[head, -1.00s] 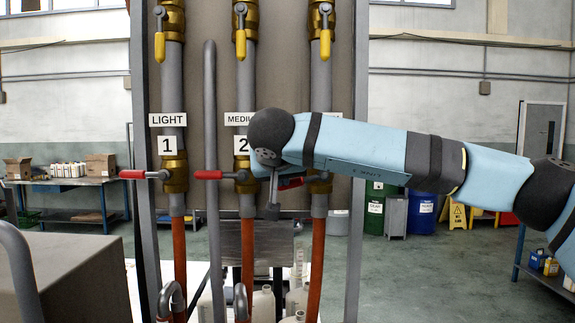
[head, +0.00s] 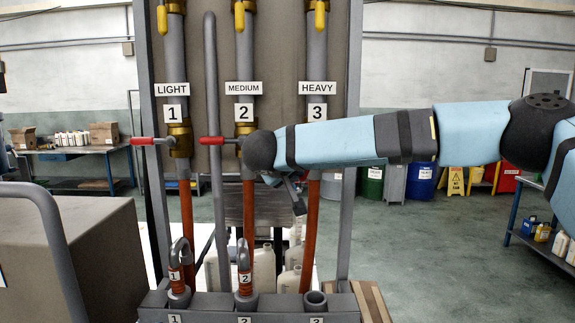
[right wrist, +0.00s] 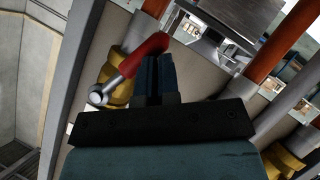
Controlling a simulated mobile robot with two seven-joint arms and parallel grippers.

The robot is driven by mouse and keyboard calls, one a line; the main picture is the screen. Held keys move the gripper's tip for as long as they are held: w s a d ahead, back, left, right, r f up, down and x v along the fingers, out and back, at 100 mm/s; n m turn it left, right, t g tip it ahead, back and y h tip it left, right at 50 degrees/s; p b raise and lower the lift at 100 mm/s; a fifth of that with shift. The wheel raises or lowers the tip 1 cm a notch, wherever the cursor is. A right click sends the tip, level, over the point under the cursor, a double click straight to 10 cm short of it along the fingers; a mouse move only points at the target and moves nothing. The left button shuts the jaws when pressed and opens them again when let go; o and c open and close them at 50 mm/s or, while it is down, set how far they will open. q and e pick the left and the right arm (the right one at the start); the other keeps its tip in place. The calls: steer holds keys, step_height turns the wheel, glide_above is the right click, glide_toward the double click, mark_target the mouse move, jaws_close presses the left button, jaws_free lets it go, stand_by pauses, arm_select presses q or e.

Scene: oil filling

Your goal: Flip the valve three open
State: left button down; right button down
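Valve three's pipe (head: 317,60) carries the HEAVY 3 sign (head: 317,101) in the head view. My right forearm hides its lower valve there. In the right wrist view a red handle (right wrist: 150,52) with a silver pivot sits on a brass valve, probably valve three. My left gripper is not in view.
Red handles of valve one (head: 144,141) and valve two (head: 214,140) stick out sideways. A grey vertical bar (head: 214,90) stands between their pipes. A holder (head: 210,306) with numbered nozzles is below. Frame posts flank the pipes.

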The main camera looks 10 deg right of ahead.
mark_target(305, 177)
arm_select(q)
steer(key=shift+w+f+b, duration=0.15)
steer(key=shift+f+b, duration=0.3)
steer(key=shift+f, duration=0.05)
arm_select(e)
steer(key=shift+s+d+f, duration=0.1)
steer(key=shift+d+f, duration=0.85)
steer(key=shift+d, duration=0.3)
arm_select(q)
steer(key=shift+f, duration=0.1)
arm_select(e)
steer(key=shift+a, duration=0.1)
